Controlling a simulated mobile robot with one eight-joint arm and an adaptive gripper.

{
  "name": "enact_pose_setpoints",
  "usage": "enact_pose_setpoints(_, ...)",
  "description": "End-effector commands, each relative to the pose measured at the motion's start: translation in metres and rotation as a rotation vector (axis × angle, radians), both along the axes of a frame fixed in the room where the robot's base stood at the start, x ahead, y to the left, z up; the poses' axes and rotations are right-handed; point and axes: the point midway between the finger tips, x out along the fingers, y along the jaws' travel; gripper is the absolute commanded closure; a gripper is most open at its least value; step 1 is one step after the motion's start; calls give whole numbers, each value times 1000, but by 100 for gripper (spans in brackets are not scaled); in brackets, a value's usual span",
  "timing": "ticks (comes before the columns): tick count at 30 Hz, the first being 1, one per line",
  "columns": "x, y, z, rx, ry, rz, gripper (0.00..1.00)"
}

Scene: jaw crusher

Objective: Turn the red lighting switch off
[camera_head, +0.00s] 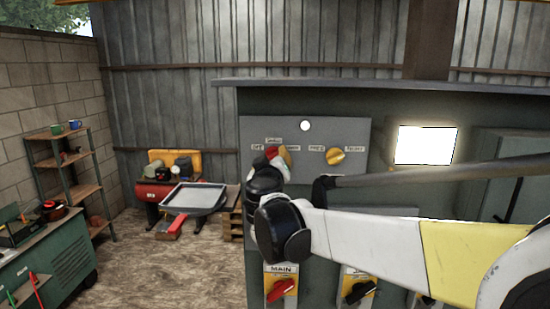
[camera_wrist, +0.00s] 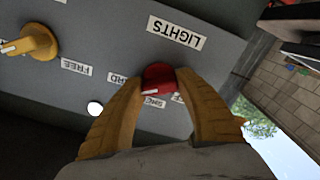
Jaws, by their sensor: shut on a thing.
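The red lighting switch (camera_wrist: 158,74) is a round knob with a pale mark, on a grey panel (camera_wrist: 100,40) beside an upside-down LIGHTS label (camera_wrist: 177,32). In the wrist view my gripper (camera_wrist: 158,84) has one yellow finger on each side of the knob, shut on it. The fingers cover part of the knob's sides and nearby labels. In the head view the red knob (camera_head: 271,152) shows just above my gripper, whose dark wrist hides the panel below. I cannot tell for sure which label the mark points to.
A yellow knob (camera_head: 335,156) sits right of the red one, by a FREE label. A round white lamp (camera_head: 305,126) is above. Below are a red MAIN switch (camera_head: 280,290) and a black switch (camera_head: 358,291). A lit white screen (camera_head: 426,145) is at the right.

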Motion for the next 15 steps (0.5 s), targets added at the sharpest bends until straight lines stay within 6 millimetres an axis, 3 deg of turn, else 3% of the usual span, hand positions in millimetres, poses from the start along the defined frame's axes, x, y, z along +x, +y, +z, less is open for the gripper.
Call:
enact_pose_setpoints(8,0,0,0,-55,1,0,90)
enact_pose_setpoints(15,1,0,0,-208,6,0,90)
